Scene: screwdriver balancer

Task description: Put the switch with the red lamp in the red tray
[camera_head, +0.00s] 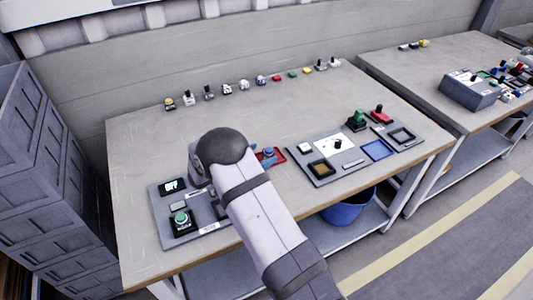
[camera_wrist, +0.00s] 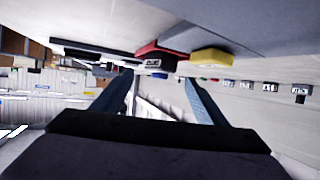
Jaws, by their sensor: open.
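A red tray (camera_head: 279,153) lies on the workbench just right of my arm, partly hidden by it, with a small blue item (camera_head: 268,152) at it. A row of small switches and buttons stands along the back of the bench, including a small red one (camera_head: 276,78). I cannot tell which switch has a red lamp. My gripper (camera_wrist: 158,82) is open in the wrist view, with nothing visible held between its fingers. A red block (camera_wrist: 155,57) and a yellow block (camera_wrist: 210,58) show beyond the fingertips. In the head view my arm hides the gripper.
A grey panel with a green button (camera_head: 181,221) lies left of my arm. A blue bin (camera_head: 348,208) stands below. The bench middle is mostly clear.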

